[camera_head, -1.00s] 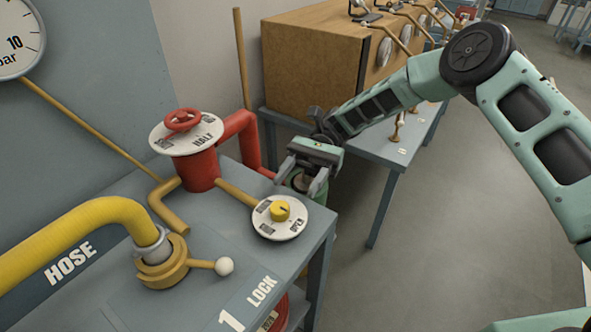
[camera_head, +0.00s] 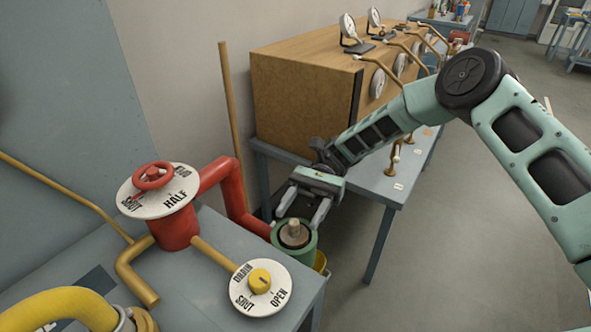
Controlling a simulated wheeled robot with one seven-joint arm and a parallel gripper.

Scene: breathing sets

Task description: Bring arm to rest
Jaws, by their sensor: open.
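My gripper (camera_head: 302,205) is in the middle of the view, at the end of my pale green arm (camera_head: 385,130). Its two grey fingers are spread apart and point downward, with nothing between them. It hangs just above and behind a green cylinder (camera_head: 281,238) with a light brown peg (camera_head: 294,228) in its top. I cannot tell whether a fingertip touches the cylinder. My arm is bent, with its dark elbow joint at the upper right.
A bench at lower left carries a red valve (camera_head: 175,226) with a white dial, a yellow knob (camera_head: 259,280) on a white plate, and a yellow hose (camera_head: 58,308). A wooden cabinet (camera_head: 305,100) stands on a table behind my gripper. Grey floor (camera_head: 430,260) is open at right.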

